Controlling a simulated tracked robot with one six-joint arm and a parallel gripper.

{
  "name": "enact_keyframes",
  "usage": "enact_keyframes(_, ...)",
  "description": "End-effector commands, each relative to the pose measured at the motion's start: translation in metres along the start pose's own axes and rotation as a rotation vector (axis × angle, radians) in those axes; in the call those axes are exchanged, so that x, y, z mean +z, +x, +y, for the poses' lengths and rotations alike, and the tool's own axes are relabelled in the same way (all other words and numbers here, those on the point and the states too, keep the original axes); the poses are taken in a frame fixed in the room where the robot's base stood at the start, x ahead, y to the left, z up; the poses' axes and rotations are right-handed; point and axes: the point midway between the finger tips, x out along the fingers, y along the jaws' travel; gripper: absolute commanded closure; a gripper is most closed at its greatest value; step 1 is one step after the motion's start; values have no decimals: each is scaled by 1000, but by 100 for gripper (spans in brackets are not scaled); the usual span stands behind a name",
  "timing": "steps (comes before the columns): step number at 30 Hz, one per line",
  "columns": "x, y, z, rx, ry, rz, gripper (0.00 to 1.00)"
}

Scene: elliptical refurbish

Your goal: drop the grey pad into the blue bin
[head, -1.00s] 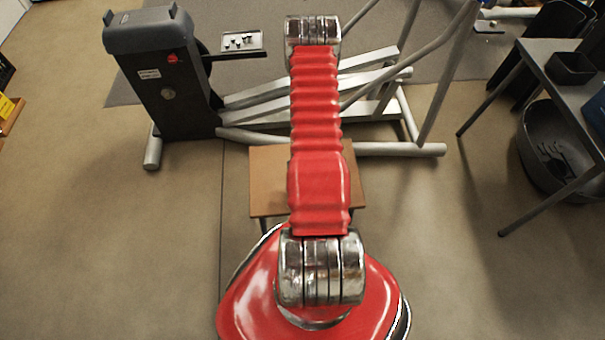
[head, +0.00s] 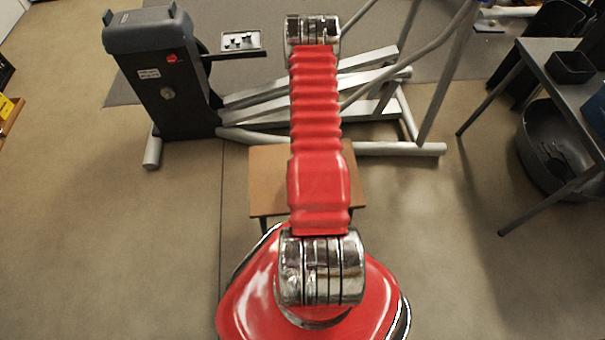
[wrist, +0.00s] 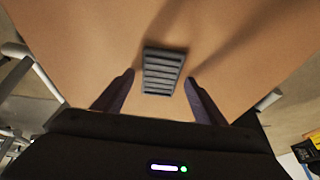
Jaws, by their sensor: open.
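The grey ribbed pad (wrist: 163,72) lies flat on a light-brown wooden top (wrist: 225,50) in the wrist view. My gripper (wrist: 159,77) is open, its two dark fingers spread to the left and right of the pad's near part. The fingers look apart from the pad; their height above the top is hard to tell. In the head view the wooden top (head: 268,195) shows partly behind my red arm, and the pad and gripper are hidden there. I cannot make out a clearly blue bin in either view.
An elliptical trainer (head: 165,90) stands behind the wooden top, with a small tray (head: 241,41) of parts beside it. At the right is a grey table (head: 550,55) with a dark box (head: 571,67); a large dark tub (head: 535,165) stands beneath.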

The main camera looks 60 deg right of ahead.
Motion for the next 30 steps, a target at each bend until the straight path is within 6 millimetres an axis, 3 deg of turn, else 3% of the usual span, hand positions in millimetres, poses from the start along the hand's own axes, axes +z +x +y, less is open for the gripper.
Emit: enact_keyframes(30, 0, -106, 0, 0, 0, 1, 35)
